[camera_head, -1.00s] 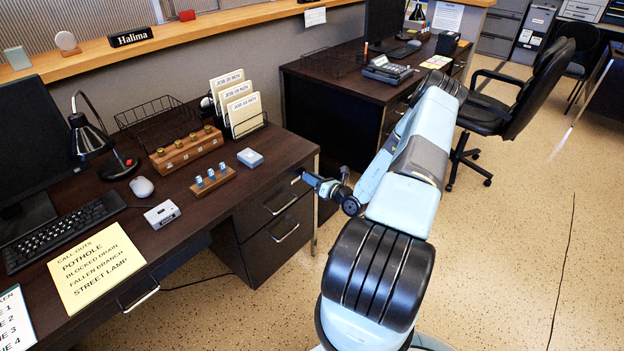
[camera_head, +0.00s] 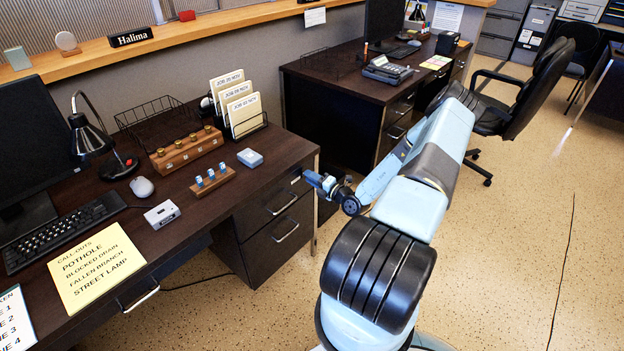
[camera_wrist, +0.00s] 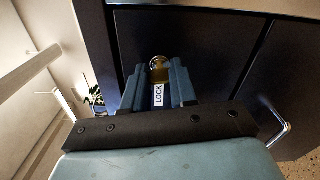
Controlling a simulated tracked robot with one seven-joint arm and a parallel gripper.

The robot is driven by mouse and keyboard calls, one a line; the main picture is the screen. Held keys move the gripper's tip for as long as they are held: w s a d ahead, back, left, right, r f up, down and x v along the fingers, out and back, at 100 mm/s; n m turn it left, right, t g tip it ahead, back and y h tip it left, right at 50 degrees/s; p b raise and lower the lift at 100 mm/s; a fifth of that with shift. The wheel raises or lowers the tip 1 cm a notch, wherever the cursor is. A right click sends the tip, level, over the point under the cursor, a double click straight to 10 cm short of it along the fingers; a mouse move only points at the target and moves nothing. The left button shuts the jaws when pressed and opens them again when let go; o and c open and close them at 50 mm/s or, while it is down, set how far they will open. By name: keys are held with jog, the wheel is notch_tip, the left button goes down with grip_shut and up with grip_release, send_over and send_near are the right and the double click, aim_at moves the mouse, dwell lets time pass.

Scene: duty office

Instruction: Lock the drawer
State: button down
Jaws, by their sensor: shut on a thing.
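The desk's drawer unit has a dark upper drawer (camera_head: 268,200) with a metal handle and a lower drawer (camera_head: 282,240) beneath it. Both look closed. My gripper (camera_head: 309,179) is beside the upper right part of the unit. In the wrist view my gripper (camera_wrist: 159,92) is shut on a small blue piece with a white LOCK label (camera_wrist: 158,95). A round brass piece (camera_wrist: 158,66) shows just beyond the fingertips, at the dark front. I cannot tell whether it is part of the held piece or a lock on the drawer. A drawer handle (camera_wrist: 284,127) is at the right.
An office chair (camera_head: 520,95) stands behind my arm. Floor at right is clear.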

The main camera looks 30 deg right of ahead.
jog(key=shift+d+f+m, duration=0.15)
jog(key=shift+d+m, duration=0.1)
jog(key=shift+m, duration=0.95)
jog(key=shift+a, duration=0.15)
jog(key=c, duration=0.9)
grip_release()
jog(key=v, duration=1.3)
jog(key=shift+s, duration=0.4)
